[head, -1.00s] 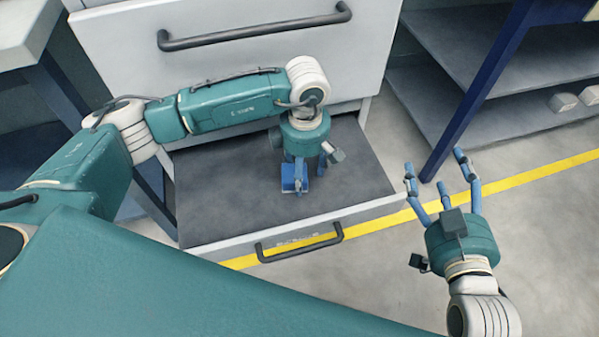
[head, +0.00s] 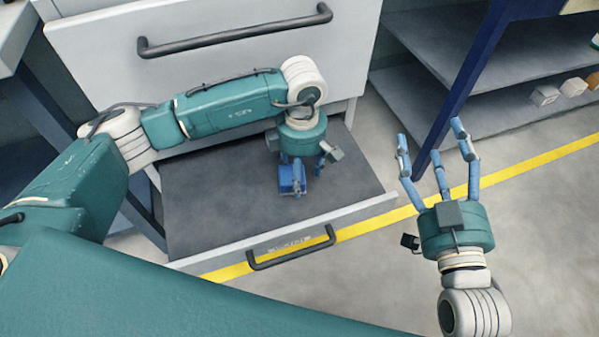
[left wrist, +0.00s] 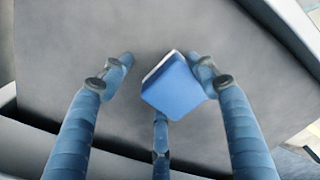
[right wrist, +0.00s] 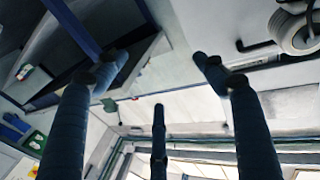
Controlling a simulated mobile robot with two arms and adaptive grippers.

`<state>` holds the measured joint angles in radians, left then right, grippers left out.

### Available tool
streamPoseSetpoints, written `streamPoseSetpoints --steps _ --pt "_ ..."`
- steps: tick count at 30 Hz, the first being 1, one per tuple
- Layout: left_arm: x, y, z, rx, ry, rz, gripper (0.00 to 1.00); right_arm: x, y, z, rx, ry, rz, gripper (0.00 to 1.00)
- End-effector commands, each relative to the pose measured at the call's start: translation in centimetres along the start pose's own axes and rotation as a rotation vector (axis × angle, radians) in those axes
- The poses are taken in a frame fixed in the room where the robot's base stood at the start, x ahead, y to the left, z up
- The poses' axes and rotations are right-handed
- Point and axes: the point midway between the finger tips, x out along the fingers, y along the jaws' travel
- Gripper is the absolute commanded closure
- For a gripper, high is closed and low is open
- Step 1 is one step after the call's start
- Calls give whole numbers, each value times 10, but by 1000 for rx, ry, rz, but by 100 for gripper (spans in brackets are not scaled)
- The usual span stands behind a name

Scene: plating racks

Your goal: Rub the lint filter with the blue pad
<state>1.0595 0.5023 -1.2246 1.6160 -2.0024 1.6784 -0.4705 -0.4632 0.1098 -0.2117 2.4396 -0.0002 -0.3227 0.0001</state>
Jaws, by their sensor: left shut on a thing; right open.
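The blue pad (head: 290,182) is a small block with a pale edge, held low over the open drawer. It also shows in the left wrist view (left wrist: 173,90). My left gripper (head: 304,180) points down and is shut on the pad; in the left wrist view the right and lower fingers meet it. Whether the pad touches the dark surface below is unclear. I cannot make out a separate lint filter; only the flat dark grey drawer surface (head: 220,205) shows beneath. My right gripper (head: 430,135) is open and empty, fingers up, right of the drawer.
The pulled-out drawer's front has a dark handle (head: 290,250). A closed drawer with a long handle (head: 235,32) stands above it. At right are a blue post (head: 468,85), grey shelves (head: 440,60) and small blocks (head: 545,95). Floor with a yellow line (head: 525,170) lies clear.

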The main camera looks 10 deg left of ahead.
Motion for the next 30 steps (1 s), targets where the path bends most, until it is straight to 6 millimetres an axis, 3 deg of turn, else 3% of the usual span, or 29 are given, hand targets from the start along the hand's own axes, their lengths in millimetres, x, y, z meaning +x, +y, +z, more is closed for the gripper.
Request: streamPoseSetpoints --steps 4,30 --pt "0 -2 1 2 -3 -3 84 0 0 4 0 -19 1 30" --pt "-27 -1 0 1 -2 0 84 -29 12 88 -5 -405 24 30"
